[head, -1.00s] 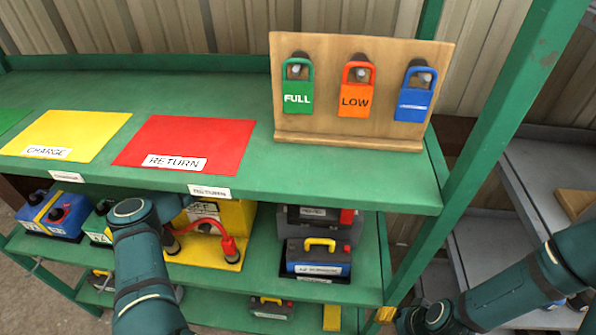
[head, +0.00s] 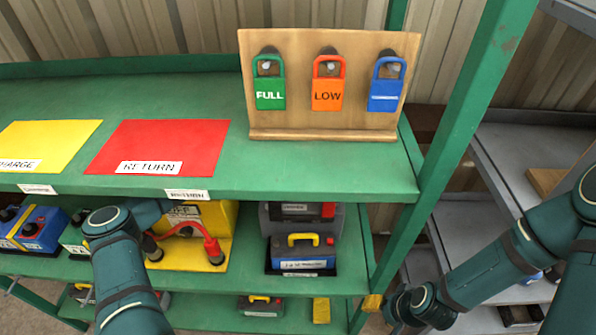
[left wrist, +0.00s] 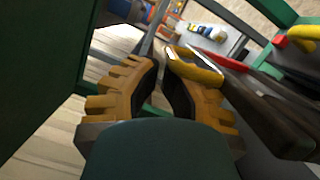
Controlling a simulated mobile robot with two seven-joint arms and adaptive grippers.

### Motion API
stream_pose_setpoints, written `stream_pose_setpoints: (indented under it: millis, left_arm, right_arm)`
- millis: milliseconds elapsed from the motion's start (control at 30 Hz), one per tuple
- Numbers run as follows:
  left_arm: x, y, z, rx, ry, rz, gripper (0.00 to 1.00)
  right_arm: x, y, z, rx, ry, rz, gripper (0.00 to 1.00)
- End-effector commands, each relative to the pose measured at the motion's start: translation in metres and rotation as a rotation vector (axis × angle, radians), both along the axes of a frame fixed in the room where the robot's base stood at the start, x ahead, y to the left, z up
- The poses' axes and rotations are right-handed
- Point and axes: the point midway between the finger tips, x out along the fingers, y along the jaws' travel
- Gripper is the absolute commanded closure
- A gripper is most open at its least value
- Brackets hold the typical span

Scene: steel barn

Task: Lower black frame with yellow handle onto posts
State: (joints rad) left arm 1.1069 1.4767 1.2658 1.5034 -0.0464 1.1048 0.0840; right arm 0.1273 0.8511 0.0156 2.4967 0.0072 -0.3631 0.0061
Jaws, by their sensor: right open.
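A yellow loop handle (left wrist: 197,66) shows in the left wrist view just beyond the fingertips of my left gripper (left wrist: 162,72). The fingers have a narrow gap, and I cannot tell whether they grip the loop. Any black frame under it is not clearly seen, and I cannot make out the posts. In the head view, a blue battery with a yellow handle (head: 303,239) sits on the middle shelf in a dark surround. My left gripper is hidden there. My right gripper (head: 373,302) shows only a small orange part by the right shelf post; it is open.
The green top shelf (head: 330,178) overhangs the middle shelf. A yellow tray (head: 225,224) with red-ended cable stands beside my left arm. The green upright (head: 462,130) stands near my right arm.

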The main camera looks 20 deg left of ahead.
Motion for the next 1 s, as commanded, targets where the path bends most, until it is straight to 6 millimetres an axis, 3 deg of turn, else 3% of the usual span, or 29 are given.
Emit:
stream_pose_setpoints:
  millis: [467, 1000]
  left_arm:
    - [-0.019, -0.005, 0.005, 0.037, -0.120, -0.002, 1.00]
    - [-0.089, -0.025, 0.001, 0.167, -0.576, -0.002, 1.00]
  right_arm:
    - [0.000, 0.000, 0.001, 0.000, -0.001, 0.000, 0.53]
    - [0.000, 0.000, -0.001, 0.000, 0.000, 0.000, 0.53]
